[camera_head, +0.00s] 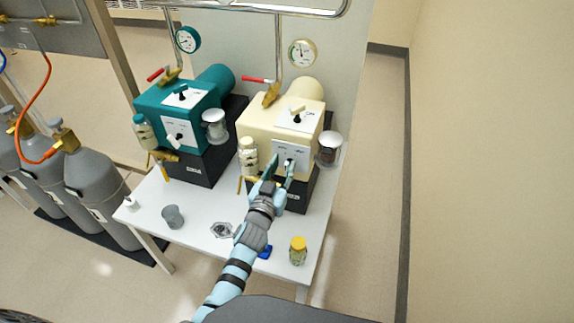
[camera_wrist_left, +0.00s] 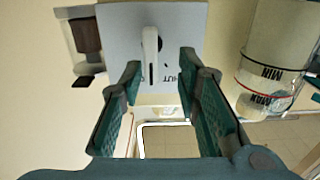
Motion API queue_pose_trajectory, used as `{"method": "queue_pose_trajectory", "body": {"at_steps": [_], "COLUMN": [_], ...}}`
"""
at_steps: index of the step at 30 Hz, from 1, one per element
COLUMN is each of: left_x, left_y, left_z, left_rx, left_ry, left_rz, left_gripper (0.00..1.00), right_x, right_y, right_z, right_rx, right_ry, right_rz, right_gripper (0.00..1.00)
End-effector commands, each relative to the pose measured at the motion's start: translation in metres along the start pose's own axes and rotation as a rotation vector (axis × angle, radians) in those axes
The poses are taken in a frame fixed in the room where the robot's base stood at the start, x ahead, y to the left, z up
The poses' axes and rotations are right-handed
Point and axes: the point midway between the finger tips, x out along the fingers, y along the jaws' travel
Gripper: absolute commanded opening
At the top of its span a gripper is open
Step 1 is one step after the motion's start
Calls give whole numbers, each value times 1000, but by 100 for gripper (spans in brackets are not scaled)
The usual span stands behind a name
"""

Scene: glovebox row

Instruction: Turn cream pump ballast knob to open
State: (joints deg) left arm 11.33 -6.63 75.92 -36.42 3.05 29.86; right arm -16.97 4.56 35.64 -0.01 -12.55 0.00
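The cream pump (camera_head: 280,125) stands on the white table, right of a teal pump. Its front carries a white plate (camera_head: 291,153) with the ballast knob (camera_head: 289,163). In the left wrist view the plate (camera_wrist_left: 190,20) shows the knob (camera_wrist_left: 150,55) as a pale upright bar, with a partly hidden label ending in "HUT" beside it. My left gripper (camera_head: 279,174) is at the pump's front. In the wrist view its two green-padded fingers (camera_wrist_left: 159,75) are apart, on either side of the knob's line, with nothing between the pads. Whether the tips touch the plate is unclear. My right gripper is out of view.
The teal pump (camera_head: 178,115) has a similar plate. A sight glass (camera_wrist_left: 272,60) and a clear jar (camera_head: 330,149) flank the cream pump's front. A yellow-lidded jar (camera_head: 298,251), a grey cup (camera_head: 173,216) and a small white bottle (camera_head: 131,203) stand on the table (camera_head: 195,240).

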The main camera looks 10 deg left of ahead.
Motion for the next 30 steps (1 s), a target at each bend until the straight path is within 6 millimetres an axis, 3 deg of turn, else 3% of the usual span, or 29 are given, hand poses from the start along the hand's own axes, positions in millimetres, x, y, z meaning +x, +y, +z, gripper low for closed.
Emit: {"method": "queue_pose_trajectory", "body": {"at_steps": [4,9,20,30], "left_x": [2,2,2,1], "left_y": [6,8,7,10], "left_z": [-1,-1,0,1], "left_rx": [-2,-1,20,194], "left_ry": [0,0,0,0], "left_rz": [11,13,12,10], "left_gripper": [27,0,0,0], "right_x": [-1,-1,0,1], "right_y": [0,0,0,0], "right_z": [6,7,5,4], "right_rx": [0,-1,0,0], "right_ry": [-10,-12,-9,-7], "right_rz": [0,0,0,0], "right_gripper": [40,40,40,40]}}
